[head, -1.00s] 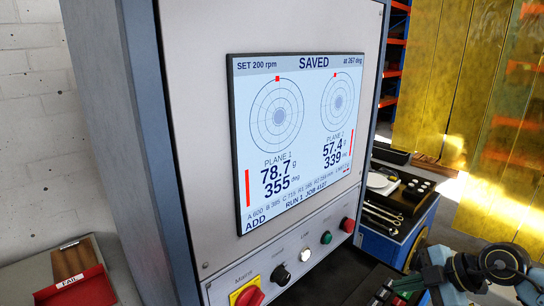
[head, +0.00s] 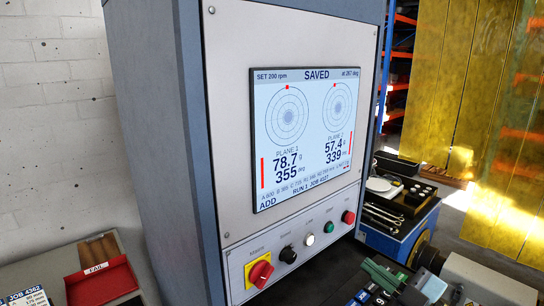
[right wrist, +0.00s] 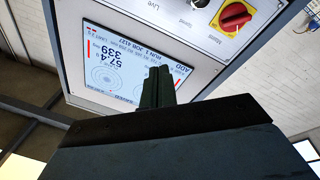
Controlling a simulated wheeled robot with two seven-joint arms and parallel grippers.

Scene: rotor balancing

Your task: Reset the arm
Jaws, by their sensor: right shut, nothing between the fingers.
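The balancing machine's screen (head: 304,135) is lit and reads SAVED, with plane 1 at 78.7 g, 355 deg and plane 2 at 57.4 g, 339 deg. It also shows upside down in the right wrist view (right wrist: 120,55). My right gripper (head: 378,270) is low at the right in the head view, in front of the machine and below its button row. In the right wrist view its dark fingers (right wrist: 158,78) are together and empty, overlapping the screen's edge in the picture. My left gripper is not in view.
Below the screen are a red-yellow main switch (head: 260,272), knobs and a red button (head: 348,217). A red FAIL tray (head: 102,282) lies at lower left. A tool cart (head: 400,205) stands behind at right, before yellow curtains (head: 450,90).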

